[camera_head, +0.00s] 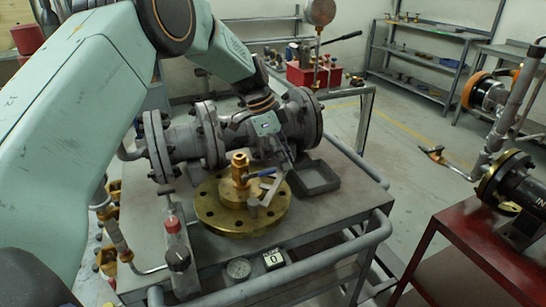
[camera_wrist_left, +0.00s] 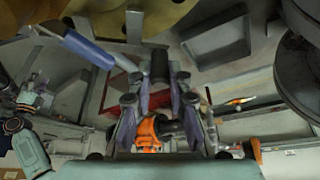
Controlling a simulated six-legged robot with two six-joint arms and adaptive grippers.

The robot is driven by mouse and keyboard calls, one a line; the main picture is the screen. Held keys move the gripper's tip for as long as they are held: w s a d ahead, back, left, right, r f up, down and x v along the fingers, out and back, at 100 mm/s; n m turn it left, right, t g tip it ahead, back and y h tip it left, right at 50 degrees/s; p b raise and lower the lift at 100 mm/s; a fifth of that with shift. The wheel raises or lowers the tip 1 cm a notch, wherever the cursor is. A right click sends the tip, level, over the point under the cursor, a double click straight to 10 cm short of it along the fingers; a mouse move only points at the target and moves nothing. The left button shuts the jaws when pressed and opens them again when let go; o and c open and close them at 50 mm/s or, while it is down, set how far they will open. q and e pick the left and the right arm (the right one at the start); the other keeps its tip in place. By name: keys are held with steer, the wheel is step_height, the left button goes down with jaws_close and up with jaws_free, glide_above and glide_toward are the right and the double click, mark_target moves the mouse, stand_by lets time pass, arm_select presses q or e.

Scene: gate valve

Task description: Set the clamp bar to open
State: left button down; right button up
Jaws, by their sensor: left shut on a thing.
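A pale metal clamp bar (camera_head: 264,205) lies over the round brass flange (camera_head: 220,217), beside the upright brass fitting (camera_head: 240,170) and its blue lever (camera_head: 262,173). My left gripper (camera_head: 291,163) reaches down from above, at the right edge of the flange. In the left wrist view my gripper's fingers (camera_wrist_left: 158,98) are closed about a dark cylindrical end (camera_wrist_left: 160,66), seemingly the end of the clamp bar; the exact contact is partly hidden. The blue lever (camera_wrist_left: 90,48) shows at upper left there, apart from the fingers. My right gripper is not in view.
A grey flanged valve body (camera_head: 180,138) lies behind the brass flange. A square grey tray (camera_head: 316,178) stands just right of my gripper. A red bench (camera_head: 480,240) stands right.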

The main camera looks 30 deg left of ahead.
arm_select(q)
steer(key=shift+s+d+f+m+g, duration=0.1)
steer(key=shift+s+d+m+g, duration=0.1)
steer(key=shift+d+m, duration=0.45)
steer(key=shift+s+d+f+m+g, duration=0.1)
steer(key=shift+s+d+m+g, duration=0.1)
steer(key=shift+d+m, duration=0.4)
steer(key=shift+d, duration=0.1)
steer(key=c, duration=1.5)
jaws_free()
steer(key=shift+w, duration=0.1)
steer(key=shift+r, duration=0.1)
steer(key=v, duration=1.2)
steer(key=shift+a, duration=0.2)
